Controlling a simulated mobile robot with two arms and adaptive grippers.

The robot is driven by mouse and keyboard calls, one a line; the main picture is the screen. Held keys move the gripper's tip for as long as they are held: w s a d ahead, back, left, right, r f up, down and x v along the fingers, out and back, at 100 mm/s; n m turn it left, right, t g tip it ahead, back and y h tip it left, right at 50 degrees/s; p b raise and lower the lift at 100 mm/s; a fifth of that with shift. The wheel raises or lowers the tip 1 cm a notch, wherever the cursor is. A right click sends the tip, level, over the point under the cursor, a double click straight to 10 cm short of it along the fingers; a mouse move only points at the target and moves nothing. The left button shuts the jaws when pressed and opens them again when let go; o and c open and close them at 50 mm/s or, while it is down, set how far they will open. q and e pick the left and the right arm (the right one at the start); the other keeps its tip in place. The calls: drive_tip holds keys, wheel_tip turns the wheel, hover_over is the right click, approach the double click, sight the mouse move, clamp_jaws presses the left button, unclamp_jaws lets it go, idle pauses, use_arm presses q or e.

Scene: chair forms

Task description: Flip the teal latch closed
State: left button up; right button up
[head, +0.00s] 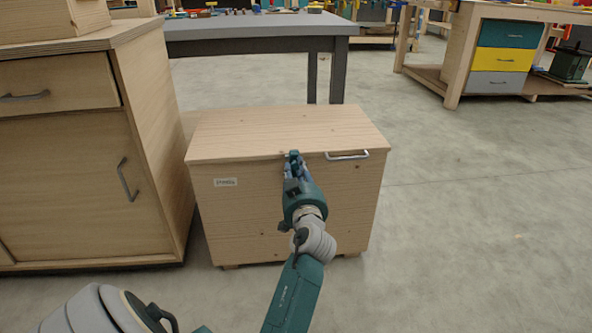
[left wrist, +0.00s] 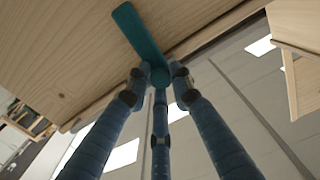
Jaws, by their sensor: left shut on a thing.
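The teal latch (left wrist: 138,35) is a flat bar with a rounded end on a pale wooden face in the left wrist view. It lies slanted, its lower end between my fingertips. My left gripper (left wrist: 157,84) is shut on that end with its blue fingers. In the head view my left gripper (head: 294,162) is at the front of the wooden chest (head: 290,127), just under the lid's front edge, and hides the latch there. The chest lid is down. My right gripper is in neither view.
A silver handle (head: 347,155) sits on the chest front, right of my gripper. A wooden cabinet (head: 80,160) stands close on the left. A grey table (head: 255,40) stands behind the chest. The floor to the right is clear.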

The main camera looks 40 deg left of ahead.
use_arm(q)
drive_tip(key=shift+f, duration=0.1)
clamp_jaws()
drive_tip(key=shift+s+a+n+b, duration=0.25)
drive_tip(key=shift+n+b, duration=0.25)
drive_tip(key=o, duration=0.9)
unclamp_jaws()
wheel_tip(320, 180, up, 10)
drive_tip(key=shift+r, duration=0.1)
